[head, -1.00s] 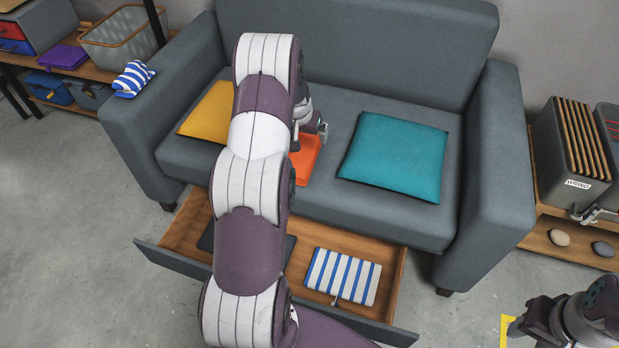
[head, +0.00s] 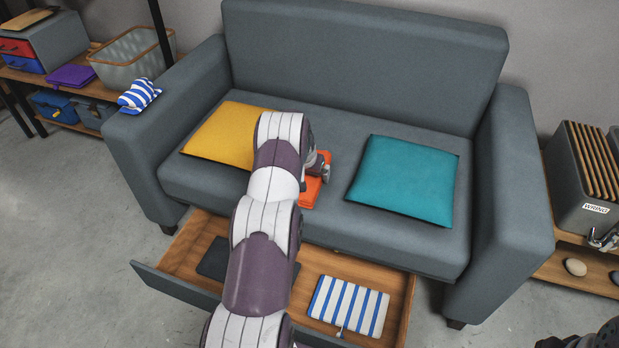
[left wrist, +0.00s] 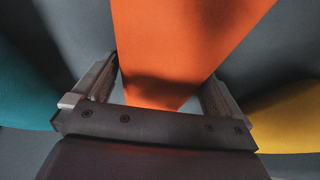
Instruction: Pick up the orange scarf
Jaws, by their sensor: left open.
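The orange scarf (head: 311,190) lies flat on the sofa seat, between the yellow and teal cushions. My left arm hides part of it in the head view. My left gripper (head: 319,171) is low over the scarf. In the left wrist view, the left gripper (left wrist: 160,80) is open, with one finger on each side of the scarf (left wrist: 180,40). A dark shadow lies across the scarf between the fingers. I cannot tell whether the fingers touch it. Only a dark bit of my right arm or gripper shows at the bottom right corner; its jaws are not visible.
A yellow cushion (head: 229,135) is left of the scarf and a teal cushion (head: 404,178) right of it. The grey sofa (head: 365,50) has an open drawer (head: 180,283) below, holding a striped item (head: 348,306) and a dark item. A striped cloth (head: 139,95) lies on the left armrest.

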